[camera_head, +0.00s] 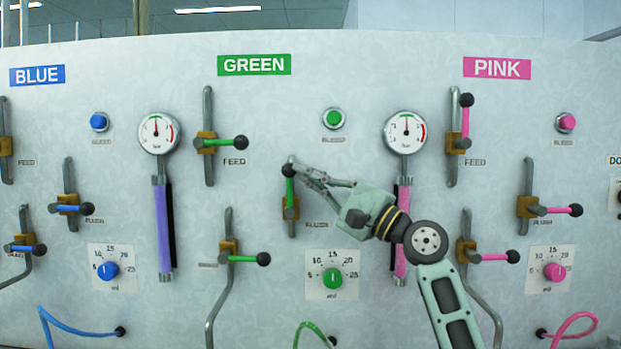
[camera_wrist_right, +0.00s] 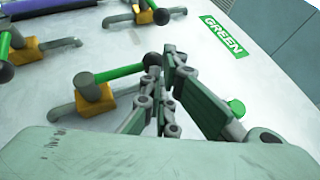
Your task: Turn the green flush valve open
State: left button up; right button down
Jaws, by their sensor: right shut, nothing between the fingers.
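The green flush valve (camera_head: 290,206) is on the panel below and right of the green feed valve, its brass body on a vertical pipe. Its green lever points straight up, in line with the pipe, with a black knob at the top. My right gripper (camera_head: 296,166) is shut and empty, its fingertips right at the knob; whether they touch cannot be told. In the right wrist view the flush valve (camera_wrist_right: 95,105) lies left of my right gripper (camera_wrist_right: 162,62), the lever running toward the fingertips. The knob is partly hidden there. My left gripper is not in view.
The green feed valve (camera_head: 206,143) and the lower green valve (camera_head: 229,247) have levers pointing right. A gauge (camera_head: 160,133) with a purple tube stands left, another gauge (camera_head: 405,131) right, its pink tube partly behind my arm. A green dial (camera_head: 333,278) sits below the gripper.

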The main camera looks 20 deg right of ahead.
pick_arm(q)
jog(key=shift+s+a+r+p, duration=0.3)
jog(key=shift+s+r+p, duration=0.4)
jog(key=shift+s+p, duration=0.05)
pick_arm(e)
jog(key=shift+a, duration=0.15)
